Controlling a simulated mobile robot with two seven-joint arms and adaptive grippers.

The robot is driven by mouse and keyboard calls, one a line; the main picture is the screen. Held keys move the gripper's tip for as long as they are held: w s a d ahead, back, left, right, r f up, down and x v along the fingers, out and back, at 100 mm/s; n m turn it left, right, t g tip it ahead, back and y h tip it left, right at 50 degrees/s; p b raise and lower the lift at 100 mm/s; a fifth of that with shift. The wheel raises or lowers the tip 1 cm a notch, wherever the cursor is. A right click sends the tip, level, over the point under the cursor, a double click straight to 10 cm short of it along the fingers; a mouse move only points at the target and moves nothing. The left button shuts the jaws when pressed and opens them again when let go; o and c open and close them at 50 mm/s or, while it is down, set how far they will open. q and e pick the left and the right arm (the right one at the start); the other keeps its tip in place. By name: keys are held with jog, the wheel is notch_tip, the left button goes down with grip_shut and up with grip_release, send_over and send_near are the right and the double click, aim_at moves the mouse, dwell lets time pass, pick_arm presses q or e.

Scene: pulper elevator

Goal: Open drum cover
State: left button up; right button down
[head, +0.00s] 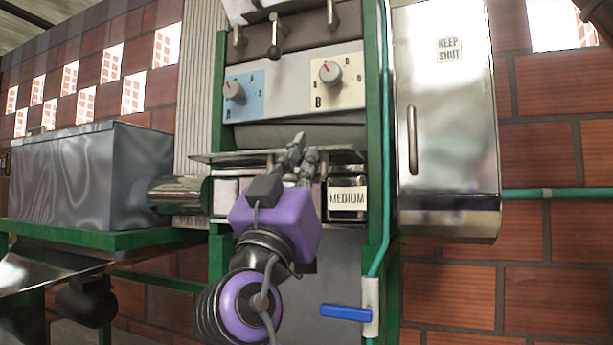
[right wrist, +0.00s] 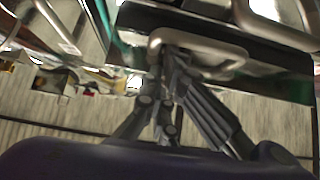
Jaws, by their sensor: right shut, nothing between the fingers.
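My right gripper (head: 303,152) is in the middle of the head view, in front of the green-framed machine, with its fingers together and empty. In the right wrist view its fingertips (right wrist: 172,56) overlap a pale, looped metal handle (right wrist: 215,42) on a dark panel; I cannot tell whether they touch it. In the head view a dark curved panel (head: 270,134), possibly the drum cover, lies above a thin projecting metal ledge (head: 222,158). My gripper and wrist hide part of the ledge and the opening below. My left gripper is not in view.
Above are knob panels A (head: 249,97) and B (head: 339,87) and several levers (head: 274,38). A "MEDIUM" label (head: 347,198) is right of my gripper. A blue-handled valve (head: 346,313) sits below. A "KEEP SHUT" metal cabinet (head: 447,110) stands right, a metal box (head: 88,178) left.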

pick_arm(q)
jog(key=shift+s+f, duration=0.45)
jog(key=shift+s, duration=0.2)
